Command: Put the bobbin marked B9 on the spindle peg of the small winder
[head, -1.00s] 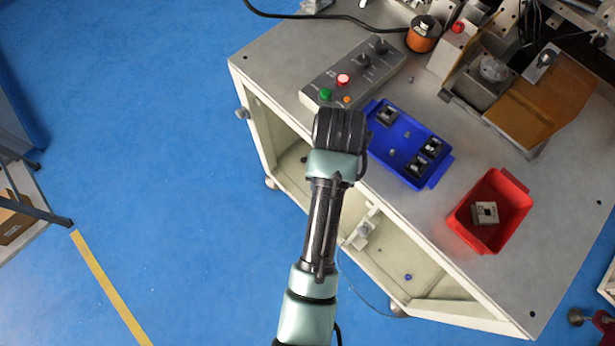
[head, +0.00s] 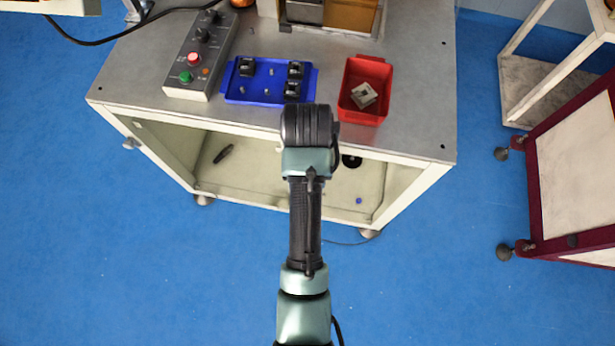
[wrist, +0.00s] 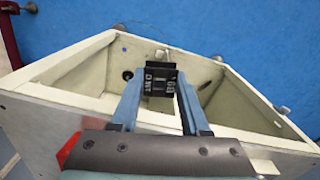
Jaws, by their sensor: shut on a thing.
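In the wrist view my gripper (wrist: 160,100) has its two blue fingers shut on a black bobbin (wrist: 160,80) with white lettering. The lettering seems to read B9 on its right side, but it is small and sideways. The held bobbin is in the air over the open front of the cabinet. In the head view the end of my arm hides the fingers and bobbin. The small winder (head: 352,14) is cut off at the top edge, with only its brown plate and grey block showing. I cannot make out its spindle peg.
A blue tray (head: 268,99) holds several pegs and three dark bobbins. A control box (head: 200,60) stands at the left. The bench top (head: 420,75) is clear at the right. A maroon-framed cart (head: 570,160) stands further right.

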